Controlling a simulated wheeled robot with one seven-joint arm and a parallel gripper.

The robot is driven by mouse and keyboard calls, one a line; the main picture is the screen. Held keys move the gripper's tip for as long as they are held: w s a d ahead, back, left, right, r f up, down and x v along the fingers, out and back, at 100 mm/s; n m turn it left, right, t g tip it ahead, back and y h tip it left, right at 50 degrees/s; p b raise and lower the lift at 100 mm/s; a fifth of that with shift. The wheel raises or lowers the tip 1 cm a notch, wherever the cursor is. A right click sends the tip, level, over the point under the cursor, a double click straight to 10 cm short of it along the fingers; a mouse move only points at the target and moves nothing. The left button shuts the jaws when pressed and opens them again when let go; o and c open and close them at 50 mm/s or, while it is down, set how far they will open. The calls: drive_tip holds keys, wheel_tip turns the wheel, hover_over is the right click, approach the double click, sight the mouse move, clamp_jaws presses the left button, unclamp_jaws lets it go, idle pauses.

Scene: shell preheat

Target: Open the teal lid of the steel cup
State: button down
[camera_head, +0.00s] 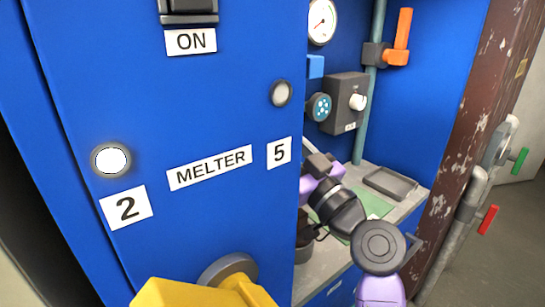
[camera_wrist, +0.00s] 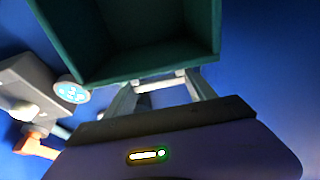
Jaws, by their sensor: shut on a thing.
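In the wrist view a dark teal hollow, box-like piece (camera_wrist: 150,70), which I take to be the teal lid, fills the top middle with its open side showing. My gripper (camera_wrist: 160,84) has its two grey fingers at the near edge of this piece and is shut on it. A pale bar shows between the fingers. In the head view my arm reaches into the blue recess, and the gripper's fingers and the lid are hidden behind the blue front panel. I cannot make out the steel cup in either view.
The blue MELTER panel (camera_head: 190,120) stands close at the left. A grey counter (camera_head: 330,262) holds a shallow grey tray (camera_head: 390,183). A grey box with a white knob (camera_head: 346,103), a gauge (camera_head: 321,22) and an orange-handled pipe (camera_head: 398,40) are behind. A yellow thing (camera_head: 200,293) juts up in front.

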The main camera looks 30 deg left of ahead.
drive_tip(key=shift+d, duration=0.2)
drive_tip(key=shift+c, duration=1.6)
unclamp_jaws()
drive_tip(key=shift+s, duration=0.1)
drive_tip(key=shift+v, duration=3.9)
drive_tip(key=shift+f, duration=0.15)
